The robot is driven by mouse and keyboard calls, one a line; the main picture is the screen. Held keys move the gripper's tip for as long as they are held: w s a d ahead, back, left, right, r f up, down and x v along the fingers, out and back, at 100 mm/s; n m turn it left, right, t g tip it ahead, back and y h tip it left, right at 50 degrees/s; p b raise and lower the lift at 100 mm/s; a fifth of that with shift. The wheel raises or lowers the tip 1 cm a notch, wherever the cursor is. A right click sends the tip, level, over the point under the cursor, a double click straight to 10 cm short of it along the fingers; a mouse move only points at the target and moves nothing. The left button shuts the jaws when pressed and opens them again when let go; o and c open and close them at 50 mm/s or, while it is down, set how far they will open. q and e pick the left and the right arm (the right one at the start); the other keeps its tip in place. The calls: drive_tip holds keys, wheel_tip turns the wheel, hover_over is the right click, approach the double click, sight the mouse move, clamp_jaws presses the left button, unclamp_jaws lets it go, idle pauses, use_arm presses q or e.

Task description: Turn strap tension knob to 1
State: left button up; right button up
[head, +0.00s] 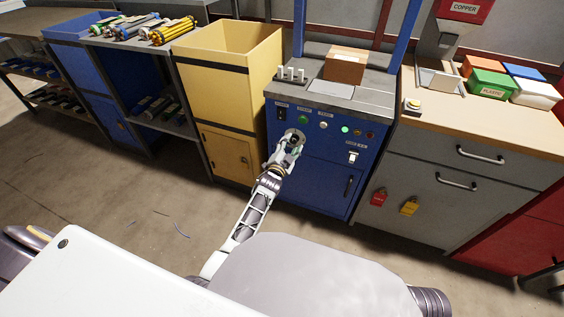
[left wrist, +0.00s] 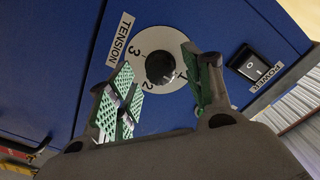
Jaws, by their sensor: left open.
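The tension knob (left wrist: 160,68) is a round black knob on a pale dial marked 1, 2 and 3, on a blue panel. A TENSION label (left wrist: 121,40) is beside it. In the left wrist view my left gripper (left wrist: 158,85) is open, with one green-padded finger on each side of the knob. I see no clear contact with the knob, and its pointer is hard to make out. In the head view my left gripper (head: 291,144) is at the front of the blue machine (head: 316,170) and mostly covers the dial. My right gripper is not in view.
A black POWER rocker switch (left wrist: 250,66) is right of the dial. Buttons and lights, including a lit green one (head: 345,129), line the panel. A cardboard box (head: 345,66) sits on the machine. A yellow bin (head: 230,75) stands left, a grey cabinet (head: 440,175) right.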

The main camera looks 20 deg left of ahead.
use_arm(q)
drive_tip(key=s, duration=1)
drive_tip(key=shift+a, duration=0.2)
drive_tip(key=shift+s, duration=0.1)
idle(0.7)
